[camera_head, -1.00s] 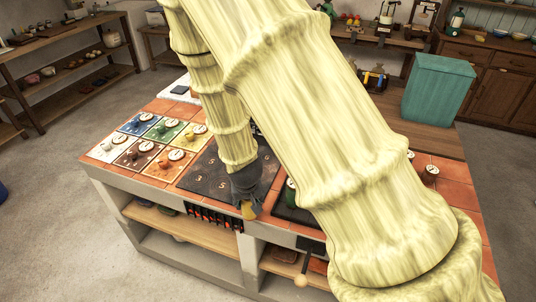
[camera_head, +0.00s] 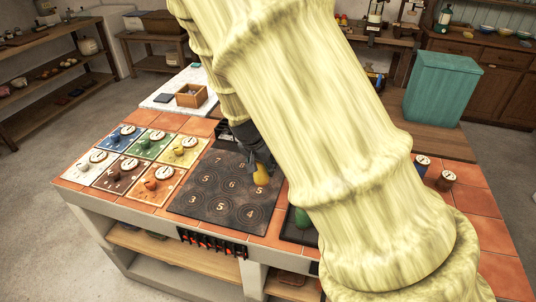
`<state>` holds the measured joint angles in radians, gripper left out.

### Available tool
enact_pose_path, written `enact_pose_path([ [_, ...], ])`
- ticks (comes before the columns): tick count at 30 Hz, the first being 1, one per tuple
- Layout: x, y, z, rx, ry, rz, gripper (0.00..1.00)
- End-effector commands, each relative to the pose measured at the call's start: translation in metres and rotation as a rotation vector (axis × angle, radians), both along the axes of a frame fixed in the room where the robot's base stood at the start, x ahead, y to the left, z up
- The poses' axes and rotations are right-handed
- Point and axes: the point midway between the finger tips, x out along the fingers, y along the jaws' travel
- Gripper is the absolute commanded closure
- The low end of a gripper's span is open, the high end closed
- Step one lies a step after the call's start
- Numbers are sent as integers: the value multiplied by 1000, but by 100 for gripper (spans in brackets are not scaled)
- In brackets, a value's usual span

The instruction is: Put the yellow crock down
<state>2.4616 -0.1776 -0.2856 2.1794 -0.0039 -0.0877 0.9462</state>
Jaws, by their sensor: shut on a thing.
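The yellow crock (camera_head: 261,175) is small and sits between the fingers of my gripper (camera_head: 262,164). My gripper is shut on it. The crock is over the right part of a dark board (camera_head: 222,212) with numbered rings. I cannot tell whether its bottom touches the board. My arm hides the board's far right side and part of the counter.
Coloured tiles (camera_head: 141,145) with small items and round white dials lie left of the board. A wooden box (camera_head: 191,96) stands on a white slab behind. A teal box (camera_head: 440,92) stands at the back right. A dark tray (camera_head: 298,227) with a green item lies right of the board.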

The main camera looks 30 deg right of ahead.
Motion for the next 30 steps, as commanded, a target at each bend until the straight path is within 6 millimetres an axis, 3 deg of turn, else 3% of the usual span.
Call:
enact_pose_path([
  [15,67,-66,-8,0,-1,4,94],
  [23,74,-72,-12,-1,1,5,94],
  [30,73,-72,-32,0,2,5,94],
])
